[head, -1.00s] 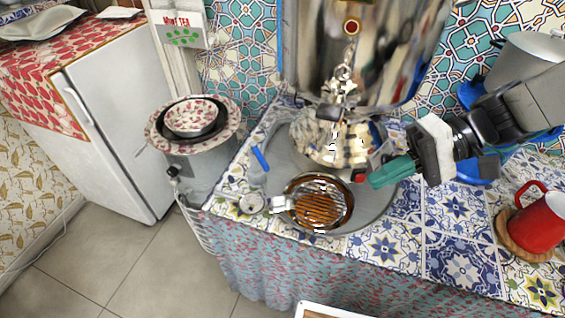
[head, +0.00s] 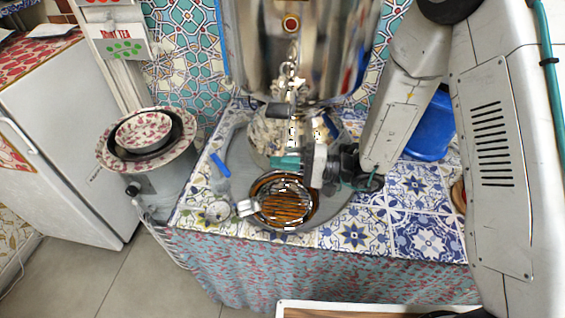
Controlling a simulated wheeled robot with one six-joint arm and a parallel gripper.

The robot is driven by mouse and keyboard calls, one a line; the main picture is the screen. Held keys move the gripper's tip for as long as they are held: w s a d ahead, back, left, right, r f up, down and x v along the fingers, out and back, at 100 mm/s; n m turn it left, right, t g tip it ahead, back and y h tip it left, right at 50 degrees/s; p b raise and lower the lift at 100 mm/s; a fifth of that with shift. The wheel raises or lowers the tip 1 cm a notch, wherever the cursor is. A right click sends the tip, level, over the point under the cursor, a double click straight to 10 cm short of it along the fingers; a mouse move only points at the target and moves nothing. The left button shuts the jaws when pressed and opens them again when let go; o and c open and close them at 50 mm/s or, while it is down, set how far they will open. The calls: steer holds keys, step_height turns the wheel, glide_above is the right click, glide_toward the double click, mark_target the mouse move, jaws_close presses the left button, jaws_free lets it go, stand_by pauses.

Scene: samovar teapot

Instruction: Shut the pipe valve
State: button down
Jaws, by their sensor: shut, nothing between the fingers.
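A short blue lever (head: 220,164) shows at the left edge of the counter, next to the round grey tray (head: 240,183); I cannot tell for certain whether it is the pipe valve's handle. The shiny samovar (head: 330,45) stands behind, with an ornate tap (head: 290,85) on its front. My gripper (head: 286,162) is shut and empty, with teal fingertips pointing left. In the picture it lies in front of the round metal teapot (head: 265,135) and partly hides it, above the strainer. The blue lever is to its left, apart from it.
A brown-rimmed bowl with a strainer (head: 284,203) sits on the tray below my gripper. A small round dial (head: 219,211) lies at the counter's front left. Stacked bowls (head: 145,132) stand left, beside a white fridge (head: 70,150). A blue container (head: 430,127) stands right, behind my arm.

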glide_toward(225, 165)
steer(key=w+a, duration=0.1)
steer(key=w, duration=0.1)
steer(key=w+a, duration=0.1)
steer(key=shift+w+a+f, duration=0.3)
steer(key=shift+w+f, duration=0.05)
steer(key=s+a, duration=0.2)
steer(key=a, duration=0.1)
steer(key=shift+s+a, duration=0.25)
